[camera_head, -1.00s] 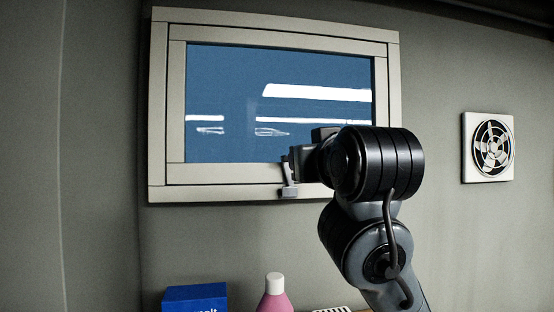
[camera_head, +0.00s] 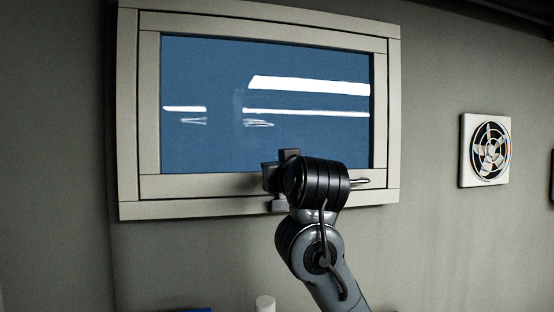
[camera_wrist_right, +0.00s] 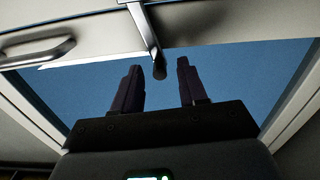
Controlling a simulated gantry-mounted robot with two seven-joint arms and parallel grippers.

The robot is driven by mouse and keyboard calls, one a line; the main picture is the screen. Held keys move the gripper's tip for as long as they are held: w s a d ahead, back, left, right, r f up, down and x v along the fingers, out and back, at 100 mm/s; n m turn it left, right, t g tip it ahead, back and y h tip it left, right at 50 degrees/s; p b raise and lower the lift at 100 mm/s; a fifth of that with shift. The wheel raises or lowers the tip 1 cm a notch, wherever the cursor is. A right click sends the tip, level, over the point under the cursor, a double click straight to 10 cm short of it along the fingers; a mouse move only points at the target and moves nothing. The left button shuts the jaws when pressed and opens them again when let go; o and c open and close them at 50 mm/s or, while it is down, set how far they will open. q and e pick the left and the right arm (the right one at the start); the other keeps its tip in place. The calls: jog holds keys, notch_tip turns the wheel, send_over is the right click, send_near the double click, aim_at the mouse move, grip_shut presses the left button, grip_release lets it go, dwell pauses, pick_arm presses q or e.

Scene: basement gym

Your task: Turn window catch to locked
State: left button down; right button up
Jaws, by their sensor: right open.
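The window (camera_head: 262,140) has a pale frame and blue glass, and looks closed. Its catch shows in the head view as a small grey block (camera_head: 279,205) on the lower frame, the rest hidden behind my right wrist. In the right wrist view the catch lever (camera_wrist_right: 146,30) runs across the frame edge to a dark rounded tip (camera_wrist_right: 160,68). My right gripper (camera_wrist_right: 159,72) is open, one finger on either side of the lever tip, with visible gaps. Contact cannot be told. My left gripper is in neither view.
A metal pull handle (camera_wrist_right: 38,50) is on the window frame, also visible right of my wrist in the head view (camera_head: 352,182). A wall fan (camera_head: 486,150) is at the right. A white bottle cap (camera_head: 265,303) shows at the bottom edge.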

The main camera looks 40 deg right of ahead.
jog(key=shift+p+x, duration=0.35)
jog(key=shift+x, duration=0.75)
